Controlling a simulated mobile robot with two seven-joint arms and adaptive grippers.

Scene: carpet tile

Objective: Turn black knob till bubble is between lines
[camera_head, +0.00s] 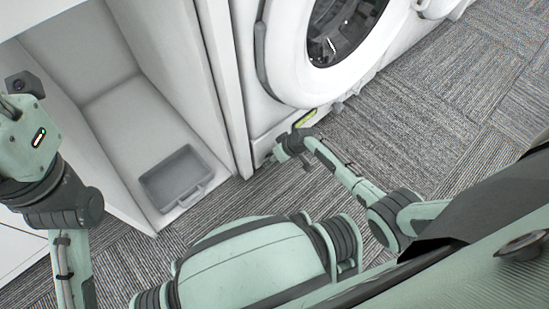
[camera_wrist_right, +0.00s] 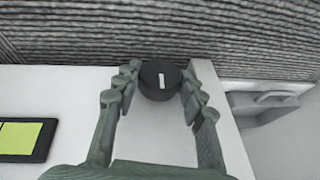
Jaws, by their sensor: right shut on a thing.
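The black knob (camera_wrist_right: 160,80), with a white mark on its face, is on the white front of the machine in the right wrist view. My right gripper (camera_wrist_right: 159,84) is shut on it, one finger on each side. In the head view my right gripper (camera_head: 281,152) is low at the machine's front and hides the knob. The yellow-green level window (camera_head: 306,118) is just above it. In the wrist view the window (camera_wrist_right: 20,138) sits in a black frame, cut off at the left edge; I cannot make out a bubble. My left gripper's fingers are not visible.
The white washing machine (camera_head: 260,120) has a round door (camera_head: 296,70) above the level window. An open white cabinet (camera_head: 110,110) stands to its left, with a grey tray (camera_head: 148,186) on its floor. Grey carpet (camera_head: 440,120) is free to the right.

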